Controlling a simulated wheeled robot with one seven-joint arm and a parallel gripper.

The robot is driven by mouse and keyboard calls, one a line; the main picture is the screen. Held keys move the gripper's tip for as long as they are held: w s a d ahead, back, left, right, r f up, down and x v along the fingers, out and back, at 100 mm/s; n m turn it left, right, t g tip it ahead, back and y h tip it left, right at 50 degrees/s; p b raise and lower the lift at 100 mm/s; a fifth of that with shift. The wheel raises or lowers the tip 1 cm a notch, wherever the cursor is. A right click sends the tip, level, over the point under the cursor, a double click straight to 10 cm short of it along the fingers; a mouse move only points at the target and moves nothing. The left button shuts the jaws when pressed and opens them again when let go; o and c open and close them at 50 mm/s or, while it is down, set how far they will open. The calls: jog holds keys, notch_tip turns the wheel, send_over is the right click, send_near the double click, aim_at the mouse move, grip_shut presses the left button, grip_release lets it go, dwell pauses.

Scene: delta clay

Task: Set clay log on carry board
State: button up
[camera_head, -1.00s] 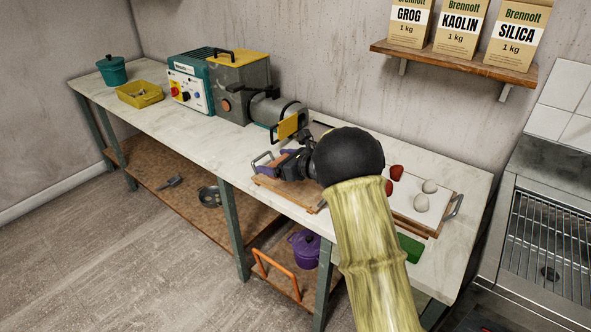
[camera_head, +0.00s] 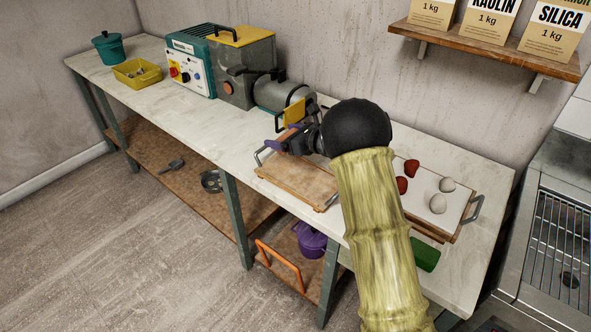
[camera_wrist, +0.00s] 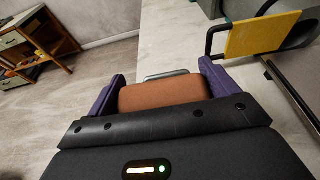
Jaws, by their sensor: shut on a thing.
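My gripper (camera_head: 283,138) has purple fingers and is over the back edge of the wooden carry board (camera_head: 298,183) in the head view. The board lies on the worktop with metal handles at its ends, and its visible top is bare. In the wrist view my gripper (camera_wrist: 160,92) is shut on the clay log (camera_wrist: 163,93), an orange-brown block between the purple fingers. A grey metal handle (camera_wrist: 166,74) shows just beyond the log.
A grey pug mill (camera_head: 245,70) with a yellow plate (camera_head: 294,113) stands close behind my gripper. A white-topped board (camera_head: 425,187) with red and white lumps lies to the right. A yellow tray (camera_head: 137,73) and teal pot (camera_head: 107,47) stand far left.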

send_over(285, 168)
notch_tip(285, 168, down, 5)
jog(key=shift+f, duration=0.2)
jog(key=shift+f, duration=0.1)
notch_tip(285, 168, down, 4)
jog(key=shift+w+r, duration=0.1)
jog(key=shift+r, duration=0.1)
jog(key=o, duration=0.7)
jog(key=shift+f, duration=0.1)
jog(key=o, duration=0.3)
